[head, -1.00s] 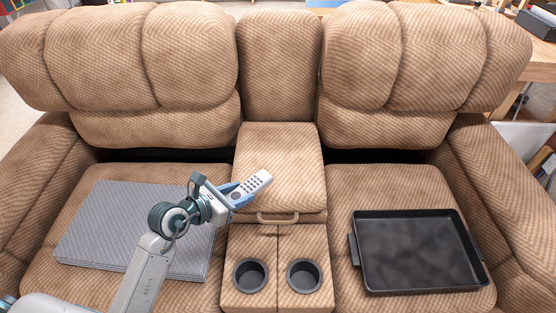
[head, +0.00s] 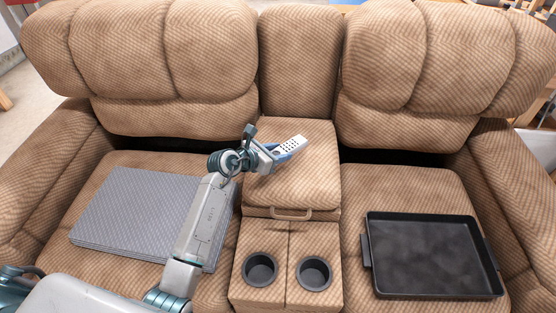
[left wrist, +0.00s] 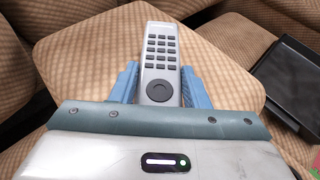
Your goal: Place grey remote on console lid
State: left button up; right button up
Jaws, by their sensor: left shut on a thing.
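The grey remote (head: 291,146) is light grey with dark buttons. My left gripper (head: 278,152) is shut on its near end, with blue fingers on both sides. In the left wrist view the remote (left wrist: 160,60) points away from me between the fingers (left wrist: 159,88), buttons up. The console lid (head: 300,185) is the tan padded top between the two seats. The remote is over the lid's rear part; I cannot tell whether it touches it. The lid (left wrist: 95,50) also fills much of the left wrist view. My right gripper is not in view.
A grey patterned flat stack (head: 130,212) lies on the left seat. A black tray (head: 425,255) lies on the right seat. Two cup holders (head: 260,268) and a handle (head: 291,213) are at the console's front. Most of the lid is bare.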

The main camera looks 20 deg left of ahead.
pick_arm(q)
notch_tip(320, 180, down, 3)
jog(key=shift+f, duration=0.35)
jog(key=o, duration=1)
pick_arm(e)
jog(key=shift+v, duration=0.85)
